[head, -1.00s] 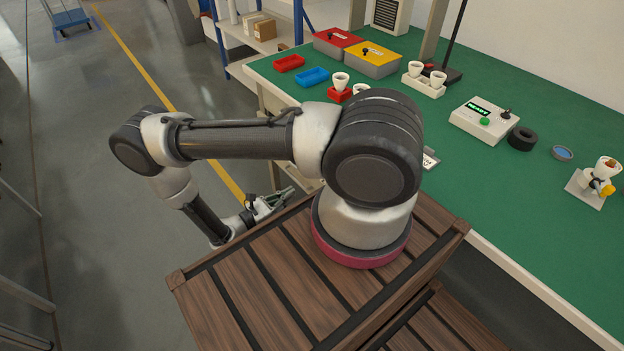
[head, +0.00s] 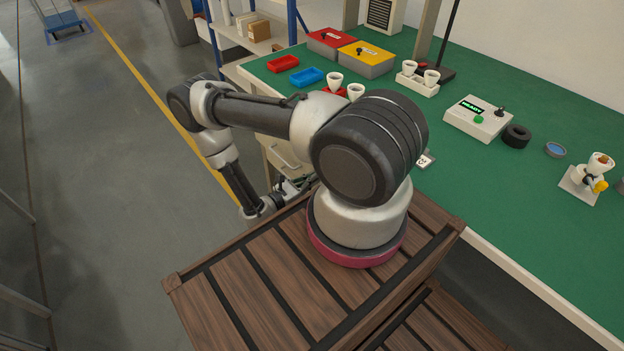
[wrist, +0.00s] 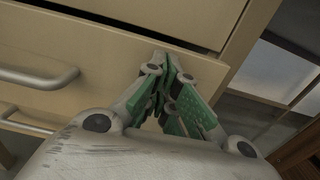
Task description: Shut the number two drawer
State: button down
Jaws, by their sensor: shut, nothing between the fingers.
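My gripper (wrist: 170,68) is shut and empty, its green-padded fingers together in the wrist view. Its tips are at or close to the right part of a beige drawer front (wrist: 110,65); I cannot tell whether they touch. The drawer's bar handle (wrist: 40,78) is left of the fingers. A dark gap (wrist: 130,18) runs above this front. A second handle (wrist: 28,125) shows lower down. In the head view, my gripper (head: 293,187) is partly hidden by my arm, beside the drawers under the bench, where one drawer handle (head: 284,156) shows. No drawer number is readable.
The green-topped bench (head: 465,160) carries red (head: 331,42) and yellow-lidded boxes (head: 366,58), cups and a control box (head: 478,119). Grey floor (head: 100,200) is open to the left.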

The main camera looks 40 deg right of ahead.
jog(key=shift+w+d, duration=0.1)
jog(key=shift+d, duration=2.2)
jog(key=shift+r, duration=0.1)
jog(key=a, duration=1.4)
jog(key=shift+s, duration=0.2)
jog(key=shift+a, duration=0.1)
